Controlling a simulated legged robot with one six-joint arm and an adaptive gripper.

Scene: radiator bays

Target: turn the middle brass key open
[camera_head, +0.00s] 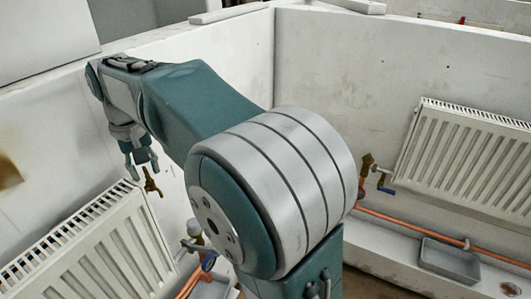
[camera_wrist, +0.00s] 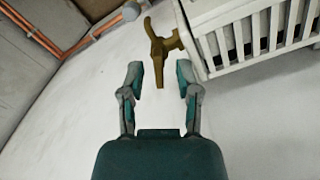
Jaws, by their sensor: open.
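A brass key (camera_head: 152,182) on its fitting is at the upper corner of the left radiator, by the white wall. In the wrist view the brass key (camera_wrist: 158,45) lies ahead of my fingers, its narrow end pointing back between the fingertips. My gripper (camera_head: 139,165) is open and close to this key in the head view. In the wrist view my gripper (camera_wrist: 160,78) has a finger on each side of the key's end, with visible gaps and nothing held. Another brass fitting (camera_head: 367,163) with a blue-handled valve is beside the right radiator. Which key is the middle one cannot be told.
The left radiator (camera_head: 95,250) is just below my gripper; its white edge (camera_wrist: 235,25) is right of the key in the wrist view. Copper pipes (camera_wrist: 75,38) run along the wall. The right radiator (camera_head: 465,155) and a grey tray (camera_head: 450,262) are farther right.

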